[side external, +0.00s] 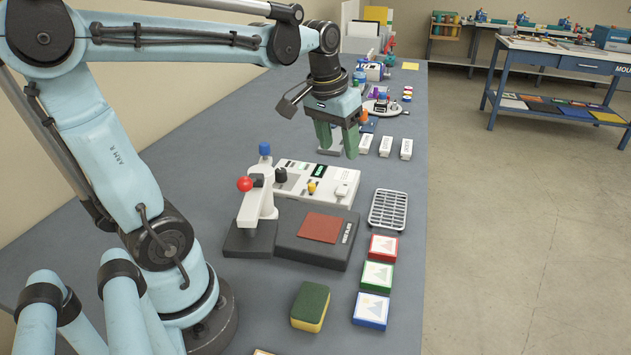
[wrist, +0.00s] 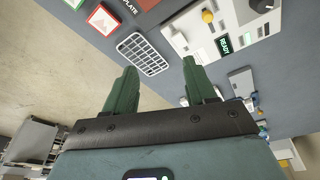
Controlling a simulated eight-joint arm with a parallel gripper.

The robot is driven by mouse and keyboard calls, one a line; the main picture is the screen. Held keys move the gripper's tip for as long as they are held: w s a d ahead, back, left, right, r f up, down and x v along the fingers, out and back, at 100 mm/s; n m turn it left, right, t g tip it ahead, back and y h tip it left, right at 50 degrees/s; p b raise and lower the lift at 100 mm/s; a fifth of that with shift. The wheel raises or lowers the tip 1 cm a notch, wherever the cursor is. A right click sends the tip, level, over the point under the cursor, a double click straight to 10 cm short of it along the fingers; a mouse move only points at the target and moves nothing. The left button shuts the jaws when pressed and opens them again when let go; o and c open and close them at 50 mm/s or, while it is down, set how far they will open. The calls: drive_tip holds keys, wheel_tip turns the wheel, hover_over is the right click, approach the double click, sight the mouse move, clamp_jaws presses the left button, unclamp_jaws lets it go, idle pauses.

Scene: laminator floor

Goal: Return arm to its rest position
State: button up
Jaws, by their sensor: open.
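My gripper (side external: 337,150) has green fingers and hangs in the air above the grey bench (side external: 395,275), beyond the white control panel (side external: 345,200). In the wrist view my gripper (wrist: 160,80) has its two fingers spread apart with nothing between them. My light blue arm reaches out over the bench from its base at the lower left. The control panel shows a lit READY display and a yellow knob in the wrist view (wrist: 207,17).
A press with a red-ball lever (side external: 245,184) stands beside a dark plate with a red-brown sheet (side external: 321,228). A wire rack (side external: 388,210), several picture tiles (side external: 377,276) and a green-yellow sponge (side external: 310,306) lie nearer. White labelled blocks (side external: 385,146) lie near my gripper. Another bench (side external: 560,58) stands across the floor.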

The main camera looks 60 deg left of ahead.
drive_tip(key=s+d+f+m+t, duration=0.2)
drive_tip(key=d, duration=0.3)
drive_tip(key=s+d+f+m+t, duration=0.2)
drive_tip(key=d, duration=0.3)
drive_tip(key=shift+s+f+h, duration=0.3)
drive_tip(key=shift+s, duration=0.05)
